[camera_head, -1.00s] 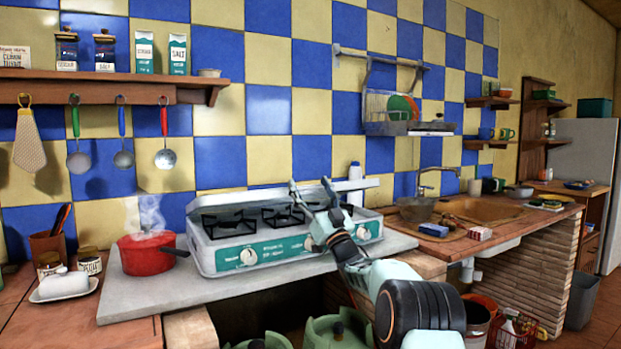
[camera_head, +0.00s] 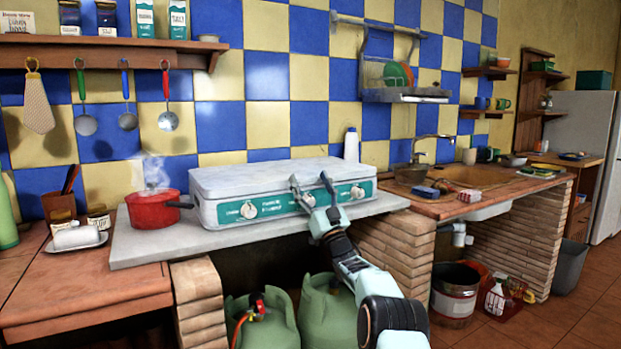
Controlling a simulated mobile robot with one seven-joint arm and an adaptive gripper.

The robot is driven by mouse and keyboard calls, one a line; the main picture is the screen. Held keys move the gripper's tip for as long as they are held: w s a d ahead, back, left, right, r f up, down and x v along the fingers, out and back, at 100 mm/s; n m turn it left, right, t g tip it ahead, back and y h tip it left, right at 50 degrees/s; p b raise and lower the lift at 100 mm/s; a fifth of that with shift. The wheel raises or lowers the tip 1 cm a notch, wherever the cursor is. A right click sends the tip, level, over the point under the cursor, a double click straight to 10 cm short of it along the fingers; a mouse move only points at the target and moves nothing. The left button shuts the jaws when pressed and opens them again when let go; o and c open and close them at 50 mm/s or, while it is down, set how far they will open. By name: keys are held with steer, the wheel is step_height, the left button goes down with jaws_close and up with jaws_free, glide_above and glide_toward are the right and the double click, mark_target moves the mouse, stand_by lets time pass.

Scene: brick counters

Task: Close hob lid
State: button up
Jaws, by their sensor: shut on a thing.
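The hob (camera_head: 284,207) is a white and teal stove unit with round knobs, standing on a grey slab. Its pale, flat lid (camera_head: 262,176) lies down over the top and hides the burners. My gripper (camera_head: 311,178) is at the front of the hob, right of its middle. Its fingertips stand apart at the lid's front edge, and it is shut on the lid there. The exact contact is too small to see. One knob shows between and just behind the fingers.
A steaming red pot (camera_head: 154,208) stands just left of the hob. A white bottle (camera_head: 351,145) stands behind it. The sink (camera_head: 465,178) is to the right. Green gas cylinders (camera_head: 327,305) stand below the slab.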

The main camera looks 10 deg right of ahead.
steer(key=shift+s+a+f+t+b, duration=0.1)
steer(key=shift+a+f+t+b, duration=0.1)
steer(key=shift+f, duration=0.4)
steer(key=shift+a+f+t+b, duration=0.1)
steer(key=shift+f+t+b, duration=0.1)
steer(key=shift+f, duration=0.35)
steer(key=o, duration=1.4)
steer(key=shift+c, duration=0.2)
steer(key=shift+o, duration=0.6)
steer(key=shift+a+f, duration=0.1)
steer(key=shift+f, duration=0.1)
steer(key=shift+d+r, duration=0.2)
steer(key=shift+r, duration=0.2)
steer(key=shift+d, duration=0.1)
steer(key=v, duration=1.2)
